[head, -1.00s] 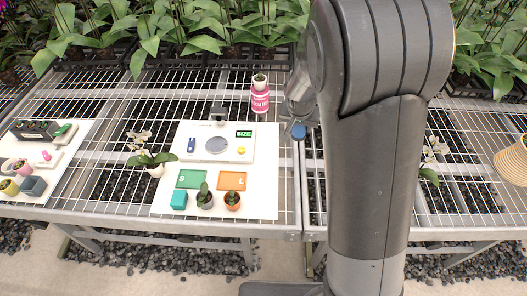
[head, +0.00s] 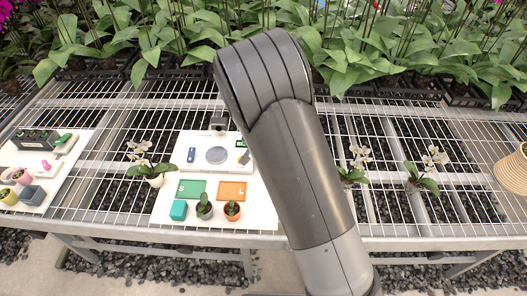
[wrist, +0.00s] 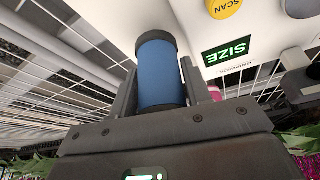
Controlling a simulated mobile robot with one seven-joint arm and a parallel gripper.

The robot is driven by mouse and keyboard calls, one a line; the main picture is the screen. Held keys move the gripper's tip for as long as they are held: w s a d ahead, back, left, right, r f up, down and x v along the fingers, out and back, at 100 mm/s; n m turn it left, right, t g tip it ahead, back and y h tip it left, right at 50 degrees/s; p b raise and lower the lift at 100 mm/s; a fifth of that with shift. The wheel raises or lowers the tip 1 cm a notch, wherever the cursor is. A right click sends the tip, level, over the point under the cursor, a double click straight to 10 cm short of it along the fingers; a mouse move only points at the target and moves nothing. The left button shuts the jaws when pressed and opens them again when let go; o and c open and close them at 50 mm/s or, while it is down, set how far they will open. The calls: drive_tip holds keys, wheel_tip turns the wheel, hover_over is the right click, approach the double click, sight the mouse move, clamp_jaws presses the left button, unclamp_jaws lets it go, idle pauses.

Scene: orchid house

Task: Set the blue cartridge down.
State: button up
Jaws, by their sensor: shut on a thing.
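The blue cartridge (wrist: 162,75), a short cylinder with dark end bands, is between the fingers of my gripper (wrist: 160,82) in the wrist view. My gripper is shut on it. White surface shows beyond its far end; whether it touches anything cannot be told. In the head view my arm hides the cartridge and most of the gripper, by the right side of the white scanner device (head: 180,166). In the wrist view the SIZE display (wrist: 227,51) and yellow SCAN button (wrist: 224,5) are to the right of the cartridge.
A small blue item (head: 191,155) is on the device's left part, beside a round grey plate (head: 216,155). Green S (head: 191,189) and orange L (head: 232,191) mats lie in front, with a teal cube (head: 178,210) and two potted cacti (head: 204,208). Orchids (head: 154,172) stand on the mesh bench.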

drive_tip(key=shift+f, duration=0.95)
drive_tip(key=o, duration=0.7)
drive_tip(key=shift+f, duration=0.15)
drive_tip(key=shift+s+a+r, duration=0.1)
drive_tip(key=shift+r, duration=0.45)
drive_tip(key=d+v, duration=0.1)
drive_tip(key=v, duration=1)
drive_tip(key=shift+a, duration=0.35)
